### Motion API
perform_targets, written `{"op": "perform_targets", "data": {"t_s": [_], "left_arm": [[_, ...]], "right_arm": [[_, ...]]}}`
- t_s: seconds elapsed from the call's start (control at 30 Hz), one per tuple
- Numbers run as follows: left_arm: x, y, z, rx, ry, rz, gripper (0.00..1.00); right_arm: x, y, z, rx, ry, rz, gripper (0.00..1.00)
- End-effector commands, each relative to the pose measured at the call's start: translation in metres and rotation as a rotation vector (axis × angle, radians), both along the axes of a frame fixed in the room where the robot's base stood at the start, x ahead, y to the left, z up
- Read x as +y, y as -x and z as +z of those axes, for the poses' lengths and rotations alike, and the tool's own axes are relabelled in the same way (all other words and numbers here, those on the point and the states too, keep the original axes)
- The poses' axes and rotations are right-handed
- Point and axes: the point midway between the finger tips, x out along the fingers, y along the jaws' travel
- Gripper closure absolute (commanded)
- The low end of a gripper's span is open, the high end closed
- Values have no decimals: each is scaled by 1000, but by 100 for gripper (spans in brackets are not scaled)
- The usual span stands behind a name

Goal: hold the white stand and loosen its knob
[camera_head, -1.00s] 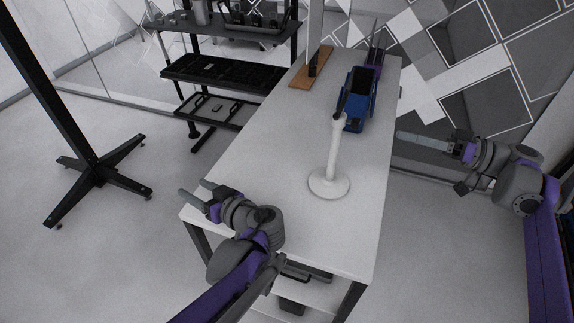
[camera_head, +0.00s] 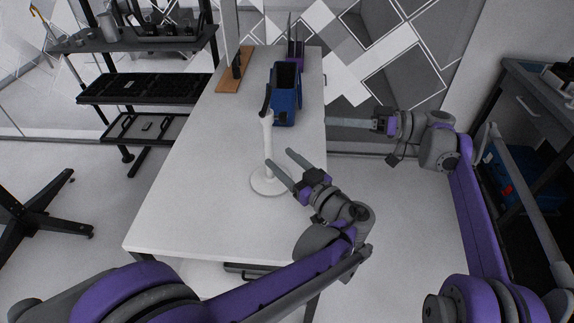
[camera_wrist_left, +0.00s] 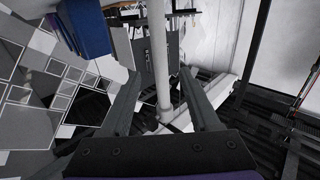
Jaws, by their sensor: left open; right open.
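The white stand (camera_head: 267,139) is upright on the table, with a round base and a black knob or lever (camera_head: 266,101) at its top. My left gripper (camera_head: 279,158) is open beside the lower pole, just above the base. The knob is not clear in that view. My right gripper (camera_head: 345,122) is open and empty, off the table's right edge and apart from the stand.
The white table (camera_head: 190,195) is clear in front and to the left of the stand. A blue bin (camera_head: 287,105) stands behind it, with a brown board (camera_head: 235,72) at the back left. A dark shelf rack (camera_head: 140,88) stands left of the table.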

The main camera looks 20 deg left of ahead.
Motion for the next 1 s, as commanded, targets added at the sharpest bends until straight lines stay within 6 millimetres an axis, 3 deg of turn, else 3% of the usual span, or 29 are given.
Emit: {"op": "perform_targets", "data": {"t_s": [0.43, 0.9, 0.93, 1.0], "left_arm": [[64, -43, 0, 1, 0, 5, 38], [76, -52, 0, 2, 1, 2, 38], [76, -52, 0, 2, 1, 2, 40], [76, -51, 0, 2, 1, 2, 52]], "right_arm": [[0, 0, 0, 0, 0, 0, 50], [0, 0, 0, 0, 0, 0, 50], [0, 0, 0, 0, 0, 0, 50], [0, 0, 0, 0, 0, 0, 50]]}}
